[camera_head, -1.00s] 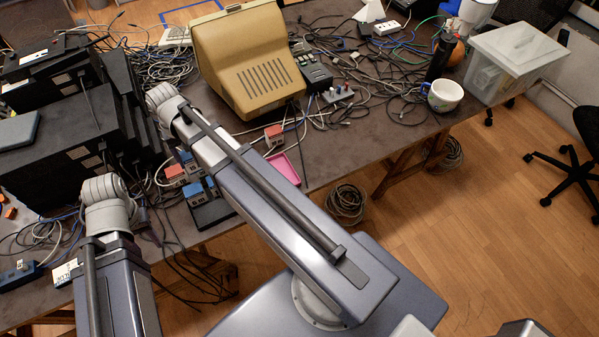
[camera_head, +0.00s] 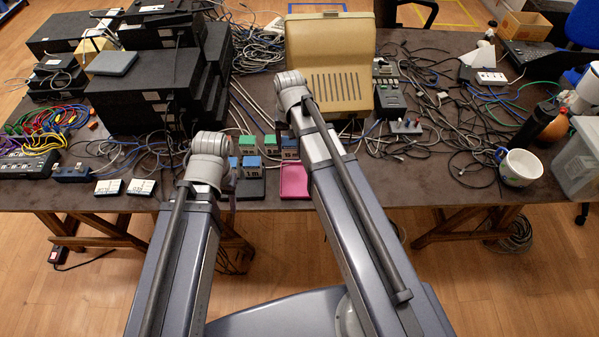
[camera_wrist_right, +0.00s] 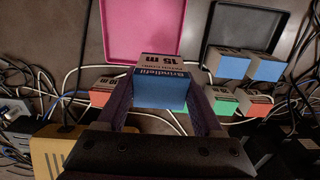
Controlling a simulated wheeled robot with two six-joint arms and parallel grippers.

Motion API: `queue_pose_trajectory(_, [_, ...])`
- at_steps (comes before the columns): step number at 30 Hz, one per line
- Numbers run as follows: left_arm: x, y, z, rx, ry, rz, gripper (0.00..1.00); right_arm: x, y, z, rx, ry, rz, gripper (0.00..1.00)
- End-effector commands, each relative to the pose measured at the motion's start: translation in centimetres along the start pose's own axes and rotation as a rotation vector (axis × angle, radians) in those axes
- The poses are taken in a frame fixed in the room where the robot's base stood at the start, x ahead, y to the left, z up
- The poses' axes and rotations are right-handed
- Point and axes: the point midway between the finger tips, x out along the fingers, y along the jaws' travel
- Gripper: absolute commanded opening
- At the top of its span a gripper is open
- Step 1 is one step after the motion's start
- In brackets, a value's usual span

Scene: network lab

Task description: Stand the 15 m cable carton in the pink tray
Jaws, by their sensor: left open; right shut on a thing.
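The 15 m cable carton (camera_wrist_right: 162,82), with a blue face and a grey labelled face, is between the fingers of my right gripper (camera_wrist_right: 163,103). The gripper is shut on it. The pink tray (camera_wrist_right: 145,25) is empty where it shows; the carton overlaps its near edge in the right wrist view. I cannot tell its height above the table. The tray also shows in the head view (camera_head: 294,181), just left of my right arm. My left arm ends left of the trays in the head view; its gripper's fingers are hidden.
Beside the pink tray is a black tray (camera_wrist_right: 247,22) with two blue cartons (camera_wrist_right: 229,63). Red (camera_wrist_right: 103,91) and green (camera_wrist_right: 221,101) cartons stand close by among cables. A beige terminal (camera_head: 330,62) and black equipment boxes (camera_head: 150,92) stand behind.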

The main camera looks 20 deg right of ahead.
Motion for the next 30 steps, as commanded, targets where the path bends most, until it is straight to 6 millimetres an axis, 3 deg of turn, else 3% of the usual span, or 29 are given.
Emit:
queue_pose_trajectory(9, [5.2, 0.5, -0.3, 0.0, 0.0, 0.0, 0.5, 5.2, 0.0, 0.0, 0.0, 0.0, 0.0, 0.06])
queue_pose_trajectory(19, [6.0, 0.6, -0.3, 0.0, 0.0, 0.0, 0.5, 6.0, 0.0, 0.0, 0.0, 0.0, 0.0, 0.06])
queue_pose_trajectory(30, [9.5, 0.9, -0.6, 0.001, 0.0, 0.0, 0.5, 9.6, 0.0, 0.0, 0.0, 0.0, 0.0, 0.06])
